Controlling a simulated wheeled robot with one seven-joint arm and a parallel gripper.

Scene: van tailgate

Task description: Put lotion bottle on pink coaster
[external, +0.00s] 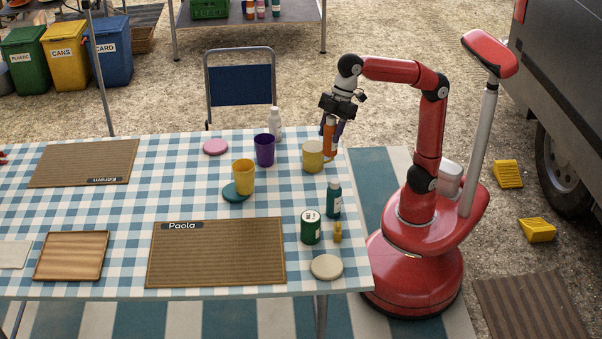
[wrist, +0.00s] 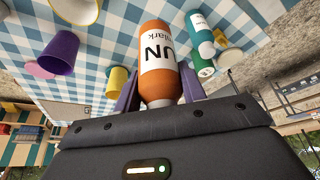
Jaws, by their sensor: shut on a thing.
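My gripper (wrist: 158,95) is shut on an orange bottle (wrist: 158,55) whose white label shows "UN"; I take this to be the lotion bottle. In the external view the orange bottle (external: 330,140) hangs upright below my gripper (external: 332,125), near the table's right edge and beside the yellow mug. It looks to be above the cloth, but its base is partly hidden by the mug. The round pink coaster (external: 215,147) lies bare at the table's far side, left of the purple cup. In the wrist view the coaster (wrist: 38,70) is partly behind that cup.
Between gripper and coaster stand the yellow mug (external: 313,157), a white bottle (external: 274,124) and the purple cup (external: 264,150). A yellow cup (external: 243,176) stands on a teal coaster (external: 230,194). A teal bottle (external: 334,199) and green can (external: 311,227) stand nearer the front.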

